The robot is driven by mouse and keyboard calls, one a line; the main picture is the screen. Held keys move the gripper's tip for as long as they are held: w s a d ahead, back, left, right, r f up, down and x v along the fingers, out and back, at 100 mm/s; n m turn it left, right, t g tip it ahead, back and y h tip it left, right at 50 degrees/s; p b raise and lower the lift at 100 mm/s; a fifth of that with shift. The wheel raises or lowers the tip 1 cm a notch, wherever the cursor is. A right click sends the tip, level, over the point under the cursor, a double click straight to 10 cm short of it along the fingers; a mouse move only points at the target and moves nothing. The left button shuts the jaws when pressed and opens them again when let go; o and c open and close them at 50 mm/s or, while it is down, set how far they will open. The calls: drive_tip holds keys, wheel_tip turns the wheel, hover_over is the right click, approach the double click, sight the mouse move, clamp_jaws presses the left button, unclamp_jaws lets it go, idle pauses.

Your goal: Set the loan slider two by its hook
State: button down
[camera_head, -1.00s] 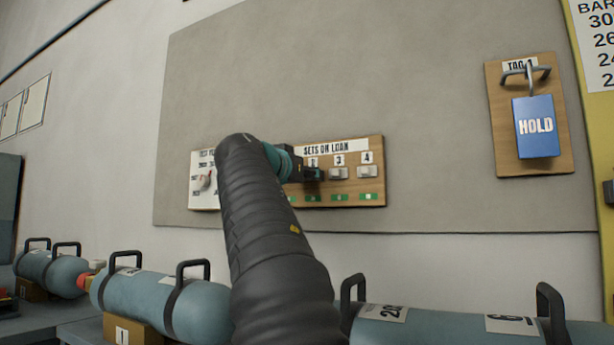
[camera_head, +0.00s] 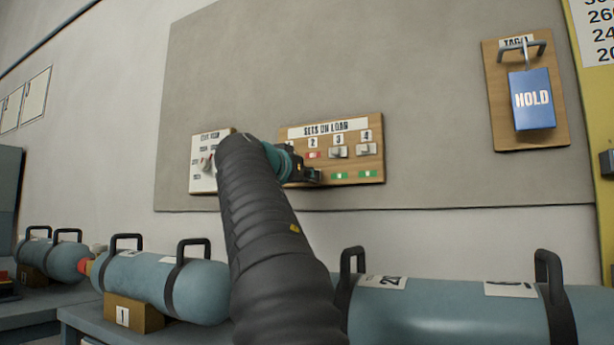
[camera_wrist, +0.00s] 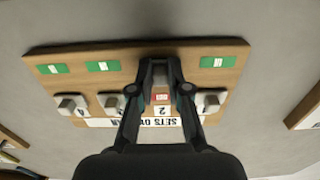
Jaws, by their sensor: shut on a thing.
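The "SETS ON LOAN" board (camera_head: 333,131) is on the wall panel, with numbered sliders in a row. In the wrist view, upside down, the board (camera_wrist: 135,55) fills the top. My gripper (camera_head: 314,176) is shut at slider two's column, in its lower part; the wrist view shows its fingertips (camera_wrist: 160,64) level with the green marks. Slider two is hidden between the fingers. A red mark (camera_wrist: 160,96) shows by number 2, and also in the head view (camera_head: 314,155). Slider three (camera_head: 338,151) and slider four (camera_head: 366,149) sit higher, with green marks below them.
A blue HOLD tag (camera_head: 532,99) hangs from a hook on a wooden board (camera_head: 498,110) at right. A white dial panel (camera_head: 205,182) is left of the loan board. Blue-grey cylinders (camera_head: 165,286) with black handles lie below.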

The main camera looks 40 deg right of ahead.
drive_tip(key=shift+w+f, duration=0.1)
drive_tip(key=shift+f, duration=0.45)
drive_tip(key=c, duration=1.1)
unclamp_jaws()
drive_tip(key=shift+f, duration=0.1)
drive_tip(key=v, duration=1.2)
